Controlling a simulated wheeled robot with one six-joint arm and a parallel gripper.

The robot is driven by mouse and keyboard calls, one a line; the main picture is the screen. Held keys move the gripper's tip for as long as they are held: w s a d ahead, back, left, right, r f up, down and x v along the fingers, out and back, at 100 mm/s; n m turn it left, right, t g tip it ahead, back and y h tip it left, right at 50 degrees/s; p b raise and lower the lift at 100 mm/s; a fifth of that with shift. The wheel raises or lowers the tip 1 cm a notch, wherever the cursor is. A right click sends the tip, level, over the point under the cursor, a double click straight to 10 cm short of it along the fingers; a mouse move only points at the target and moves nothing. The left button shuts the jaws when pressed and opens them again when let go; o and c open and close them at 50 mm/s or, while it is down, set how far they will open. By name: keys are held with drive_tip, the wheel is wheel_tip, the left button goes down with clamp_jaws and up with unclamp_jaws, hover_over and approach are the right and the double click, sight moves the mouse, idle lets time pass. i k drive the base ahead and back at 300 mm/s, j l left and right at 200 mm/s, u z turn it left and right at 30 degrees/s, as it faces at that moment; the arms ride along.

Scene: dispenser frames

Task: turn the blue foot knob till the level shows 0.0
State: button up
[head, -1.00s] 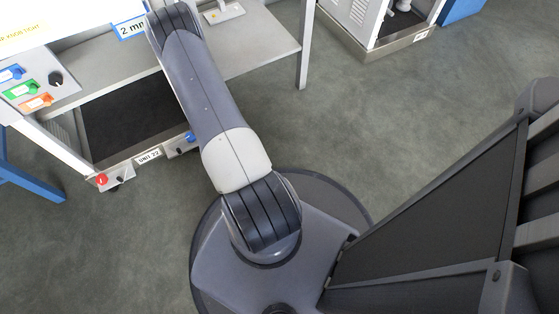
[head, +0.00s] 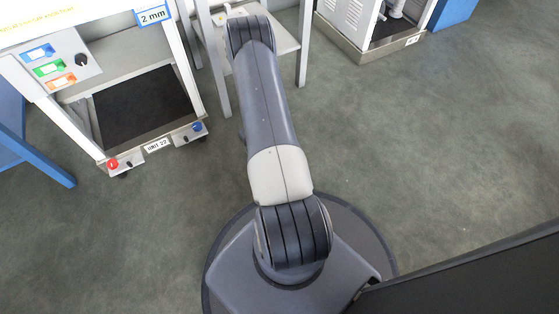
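The blue foot knob (head: 197,127) sits on a small grey bracket at the front right foot of the dispenser frame (head: 187,75). A red foot knob (head: 112,164) sits at its front left foot. The label between them reads UNIT 22 (head: 157,145). A blue-edged sign reading 2 mm (head: 151,14) is at the frame's upper right. I see no level readout showing a number such as 0.0. My arm reaches up the picture, to the right of the blue knob and apart from it. My gripper is not in view.
A panel (head: 50,62) with blue, green and orange labelled parts and a black knob (head: 82,60) is on the frame's left. A grey table (head: 283,38) stands behind my arm. A white cabinet (head: 350,25) is at the top right. Open floor (head: 430,150) lies right and front.

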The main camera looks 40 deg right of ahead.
sight(197, 127)
drive_tip(key=j+z, duration=0.1)
drive_tip(key=i+l, duration=0.1)
drive_tip(key=i, duration=0.4)
drive_tip(key=i+l+u, duration=0.1)
drive_tip(key=i, duration=0.4)
